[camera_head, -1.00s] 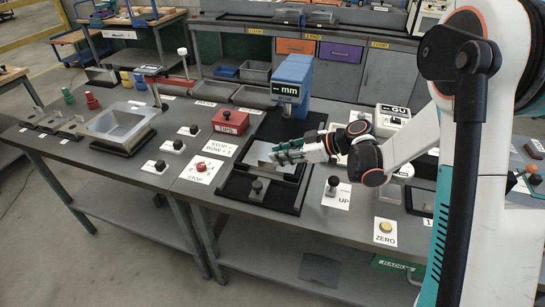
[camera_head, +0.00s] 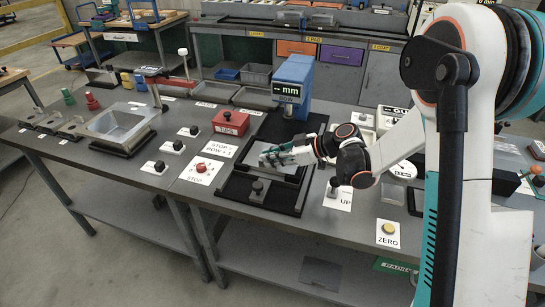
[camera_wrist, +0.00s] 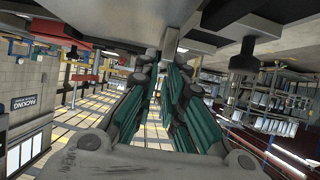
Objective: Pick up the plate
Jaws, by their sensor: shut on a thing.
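The plate (camera_head: 256,153) is a flat grey metal sheet at the black fixture (camera_head: 272,200) below the blue "mm" gauge (camera_head: 291,85). My gripper (camera_head: 268,159) reaches in from the right and is shut on the plate; the fingers cover part of it. In the wrist view the green-padded fingers (camera_wrist: 167,75) are close together, with a narrow grey edge between their tips. The exact contact is too small to see, and I cannot tell whether the plate is clear of the fixture.
A red box (camera_head: 231,122) stands left of the fixture, with a red STOP button (camera_head: 201,168) nearer the front. A black knob (camera_head: 257,187) is on the fixture's front part. A yellow ZERO button (camera_head: 388,228) is at the front right. A grey basin (camera_head: 122,127) is at left.

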